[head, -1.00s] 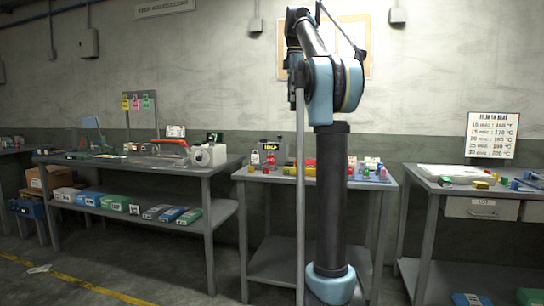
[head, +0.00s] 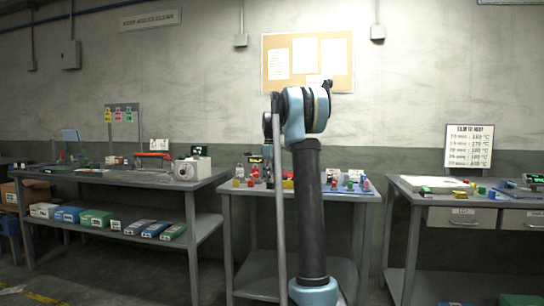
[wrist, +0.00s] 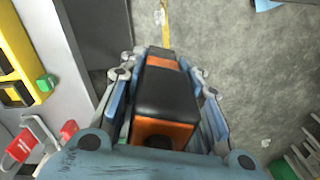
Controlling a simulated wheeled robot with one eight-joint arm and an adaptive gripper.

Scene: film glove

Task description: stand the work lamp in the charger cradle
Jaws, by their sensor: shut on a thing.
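The work lamp (wrist: 165,95), an orange block with a black top, fills the middle of the wrist view. My gripper (wrist: 163,72) is shut on it, with blue-grey fingers along both its sides. The lamp is held above the grey floor, beside the table edge. Its far end is narrow, and its near end is partly covered by my wrist. In the head view my arm hides the gripper and lamp. I cannot tell the charger cradle for certain in either view.
The middle table (head: 230,190) carries several small coloured items, partly behind my arm. A left bench (head: 60,174) and a right table (head: 415,215) flank it. In the wrist view, a yellow case (wrist: 22,50), a green cube (wrist: 46,83) and a red padlock (wrist: 20,146) lie at left.

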